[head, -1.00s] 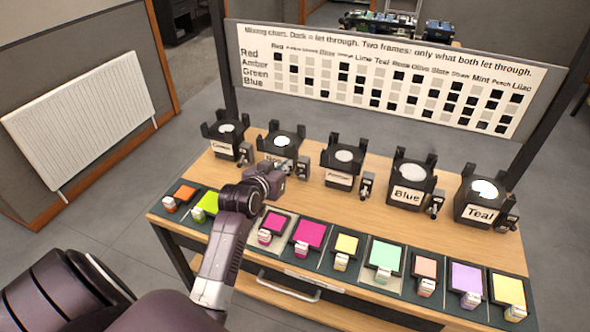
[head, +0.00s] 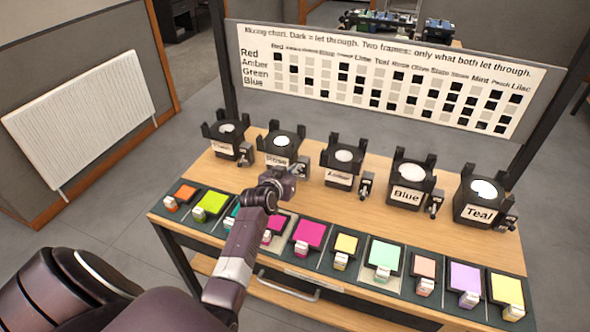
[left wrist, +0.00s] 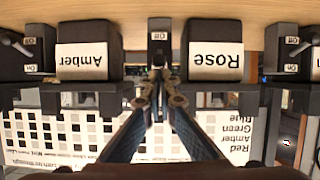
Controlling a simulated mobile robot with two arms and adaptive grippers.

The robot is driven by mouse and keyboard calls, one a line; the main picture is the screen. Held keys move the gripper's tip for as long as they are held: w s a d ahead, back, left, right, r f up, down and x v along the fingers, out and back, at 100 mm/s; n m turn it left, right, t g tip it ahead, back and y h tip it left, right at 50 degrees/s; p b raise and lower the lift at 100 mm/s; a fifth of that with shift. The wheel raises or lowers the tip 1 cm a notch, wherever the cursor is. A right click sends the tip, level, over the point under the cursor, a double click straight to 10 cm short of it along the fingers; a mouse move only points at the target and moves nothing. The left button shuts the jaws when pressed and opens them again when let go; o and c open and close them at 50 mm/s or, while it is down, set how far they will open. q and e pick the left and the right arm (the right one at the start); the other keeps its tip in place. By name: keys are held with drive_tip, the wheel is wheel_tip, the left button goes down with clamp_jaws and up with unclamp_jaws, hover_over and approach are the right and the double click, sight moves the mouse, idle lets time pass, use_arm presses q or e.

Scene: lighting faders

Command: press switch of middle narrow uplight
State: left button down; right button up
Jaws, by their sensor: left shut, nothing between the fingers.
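The Rose uplight (head: 281,143) is a black holder with a white lit disc, second from the left in the row. It looks smaller than the Blue and Teal ones. Its small switch box (head: 303,161) stands at its right, between it and the Amber uplight (head: 341,158). In the left wrist view, upside down, the Rose uplight (left wrist: 215,52) is right and Amber (left wrist: 88,52) left. The switch box (left wrist: 159,38) between them carries an "Off" label. My left gripper (head: 287,178) is shut and empty, in front of the switch. Its fingertips (left wrist: 158,76) cover the switch's lower part there; contact cannot be told.
A further uplight (head: 228,140) stands at the far left; Blue (head: 407,183) and Teal (head: 480,200) stand right. Colored filter frames such as the mint one (head: 385,254) line the front edge of the wooden table (head: 330,214). A chart board (head: 390,80) rises behind.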

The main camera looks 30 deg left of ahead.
use_arm(q)
drive_tip(key=shift+s+f+t+b, duration=0.15)
drive_tip(key=shift+f+t+b, duration=0.2)
drive_tip(key=shift+b, duration=0.45)
drive_tip(key=shift+s+d+f+t+b, duration=0.1)
drive_tip(key=shift+s+t+b, duration=0.05)
drive_tip(key=shift+t+b, duration=0.25)
